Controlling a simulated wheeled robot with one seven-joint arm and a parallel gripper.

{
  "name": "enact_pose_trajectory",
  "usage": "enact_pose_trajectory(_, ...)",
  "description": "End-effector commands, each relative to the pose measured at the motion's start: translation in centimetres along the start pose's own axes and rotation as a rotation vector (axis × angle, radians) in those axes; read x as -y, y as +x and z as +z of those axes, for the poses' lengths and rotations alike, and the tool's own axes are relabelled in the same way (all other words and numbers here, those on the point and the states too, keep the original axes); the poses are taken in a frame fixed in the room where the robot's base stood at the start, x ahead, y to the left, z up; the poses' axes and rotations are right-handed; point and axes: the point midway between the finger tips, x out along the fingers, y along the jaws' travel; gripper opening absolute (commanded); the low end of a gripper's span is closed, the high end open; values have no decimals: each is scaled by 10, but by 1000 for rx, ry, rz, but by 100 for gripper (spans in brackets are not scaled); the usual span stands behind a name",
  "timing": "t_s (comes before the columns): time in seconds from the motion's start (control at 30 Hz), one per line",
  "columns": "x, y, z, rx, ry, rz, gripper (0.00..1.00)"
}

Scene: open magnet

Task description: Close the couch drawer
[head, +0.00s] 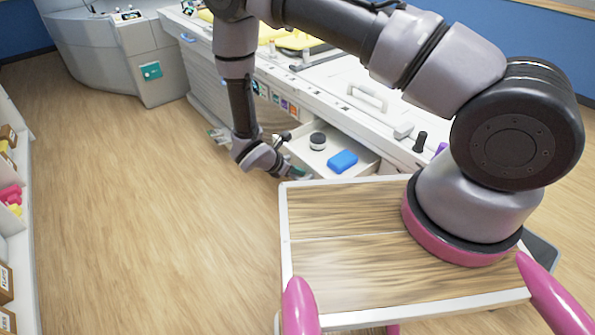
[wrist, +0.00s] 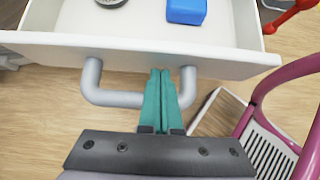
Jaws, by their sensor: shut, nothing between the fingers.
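The couch drawer (wrist: 40,47) is white and stands pulled out from the couch (head: 300,85); it also shows in the head view (head: 375,167). Its grey bar handle (wrist: 115,98) is on the drawer front. My gripper (wrist: 160,72) has teal fingers that are shut together with nothing between them. The fingertips are at the drawer front, within the handle's span near its right post; I cannot tell whether they touch it. In the head view my gripper (head: 298,173) is at the drawer's left front. A blue block (wrist: 186,10) and a dark round item (head: 318,141) lie in the drawer.
A wood-topped table surface (head: 340,265) with a white rim is close in front of the drawer. A shelf (head: 12,215) with boxes stands at the far left. A grey scanner body (head: 110,65) is at the back left. The wooden floor (head: 150,210) between them is clear.

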Motion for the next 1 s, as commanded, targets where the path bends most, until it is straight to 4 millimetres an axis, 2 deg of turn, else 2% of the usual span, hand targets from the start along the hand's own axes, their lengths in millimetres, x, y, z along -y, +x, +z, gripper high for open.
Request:
enact_pose_trajectory(0.27,1,22,22,2,0,-2,0)
enact_pose_trajectory(0.7,2,98,98,3,1,-4,0)
enact_pose_trajectory(1.0,0,135,135,1,1,-2,0)
